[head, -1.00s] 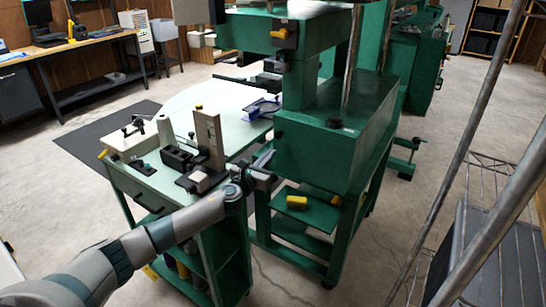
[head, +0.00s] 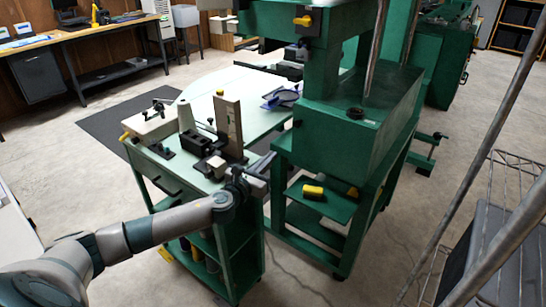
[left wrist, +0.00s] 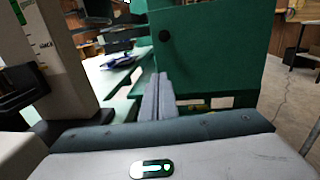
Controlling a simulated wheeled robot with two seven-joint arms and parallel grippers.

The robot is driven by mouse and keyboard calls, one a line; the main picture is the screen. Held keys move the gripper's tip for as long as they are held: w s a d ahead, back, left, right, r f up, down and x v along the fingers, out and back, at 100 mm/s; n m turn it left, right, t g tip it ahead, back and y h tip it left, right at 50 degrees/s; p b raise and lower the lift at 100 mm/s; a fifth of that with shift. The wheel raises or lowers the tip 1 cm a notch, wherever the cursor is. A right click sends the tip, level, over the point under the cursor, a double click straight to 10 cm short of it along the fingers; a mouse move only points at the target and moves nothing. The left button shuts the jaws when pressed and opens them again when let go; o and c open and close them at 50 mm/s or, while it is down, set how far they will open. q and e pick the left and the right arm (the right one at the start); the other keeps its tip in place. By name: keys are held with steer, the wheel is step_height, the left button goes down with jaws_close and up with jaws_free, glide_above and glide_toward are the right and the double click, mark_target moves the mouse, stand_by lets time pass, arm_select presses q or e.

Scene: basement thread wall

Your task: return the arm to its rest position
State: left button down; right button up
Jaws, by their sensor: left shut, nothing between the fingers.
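My left arm comes in from the lower left in the head view and reaches to the front right corner of the green bench cart. Its gripper (head: 262,166) is at the cart's right edge, close to the tall grey-beige block (head: 229,125). In the left wrist view the two grey fingers (left wrist: 157,98) lie together, shut, with nothing between them. They point toward the green machine (left wrist: 207,58). My right gripper is not in view.
The cart's pale top (head: 160,166) carries a white fixture (head: 150,122) and black blocks (head: 201,143). The green machine base (head: 350,130) stands just right of the gripper. Metal poles and a wire rack (head: 480,220) are at right. Floor between is clear.

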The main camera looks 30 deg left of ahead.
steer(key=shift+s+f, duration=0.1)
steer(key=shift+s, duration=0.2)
